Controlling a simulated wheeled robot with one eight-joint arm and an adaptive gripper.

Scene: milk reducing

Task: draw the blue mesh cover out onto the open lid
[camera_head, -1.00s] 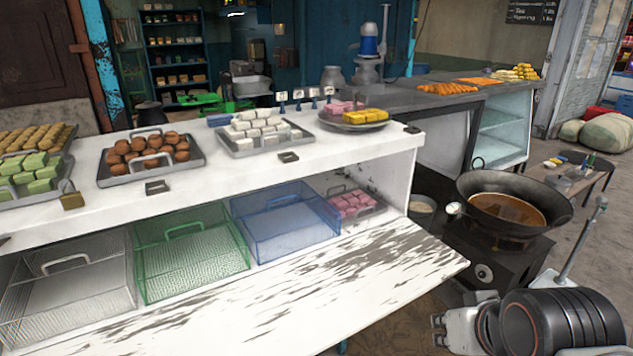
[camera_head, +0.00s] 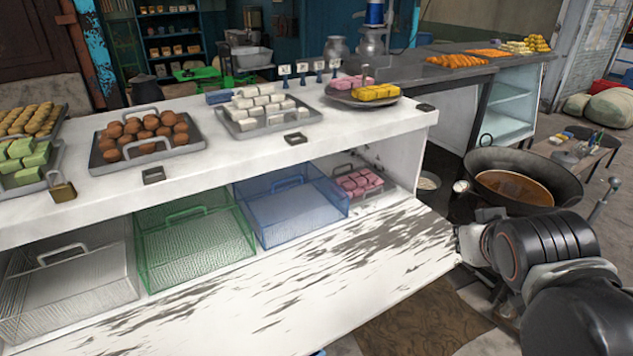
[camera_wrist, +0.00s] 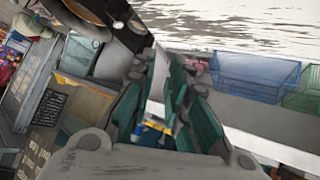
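The blue mesh cover (camera_head: 300,222) sits inside the lower shelf of the white counter, between the green mesh cover and a tray of pink sweets, with a handle on top. It also shows in the wrist view (camera_wrist: 255,78), to the right of my fingers. The open lid (camera_head: 330,275) is a white, worn panel folded out flat in front of the shelf; its surface is bare. It also shows in the wrist view (camera_wrist: 240,25). My gripper (camera_wrist: 160,90) is open and empty, with teal finger pads apart. In the head view it is by the lid's right end, away from the cover.
A green mesh cover (camera_head: 190,250) and a grey mesh cover (camera_head: 65,290) stand left of the blue one. A pink sweets tray (camera_head: 357,186) is on its right. Trays of sweets line the countertop (camera_head: 230,150) above. A wok of oil (camera_head: 515,188) stands right of the counter.

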